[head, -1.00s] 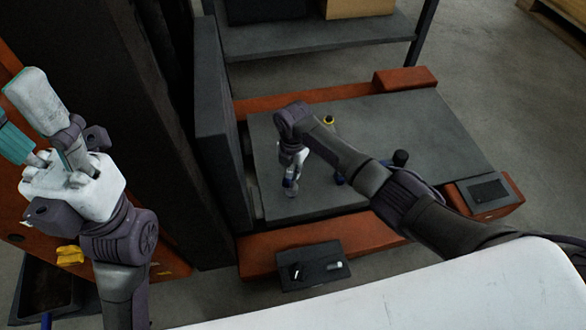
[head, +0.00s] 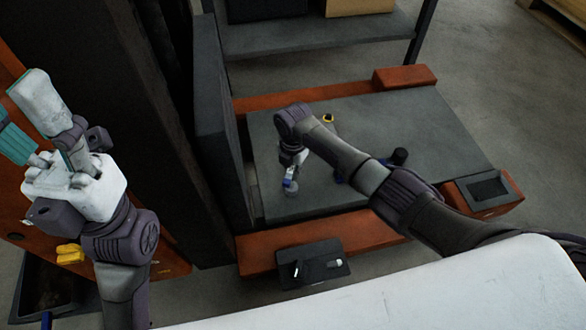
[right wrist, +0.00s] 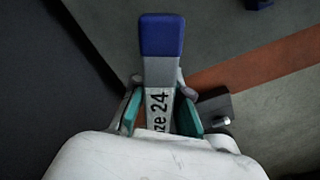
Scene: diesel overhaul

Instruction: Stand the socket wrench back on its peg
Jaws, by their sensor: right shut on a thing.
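The socket wrench (right wrist: 162,75) shows in the right wrist view as a grey bar with a blue end and black lettering ending in "24". My right gripper (right wrist: 160,112) is shut on it, with a teal pad on each side. In the head view the right gripper (head: 291,170) is low over the left part of the grey platform, and the wrench's blue part (head: 289,183) shows below it. The wrench's lower end and any contact with the platform are unclear. I cannot make out the peg for certain. My left gripper (head: 22,112) is at the left, empty, its fingers apart.
The grey platform (head: 430,135) has orange edges. A small black tray (head: 312,271) with small parts is at the front edge.

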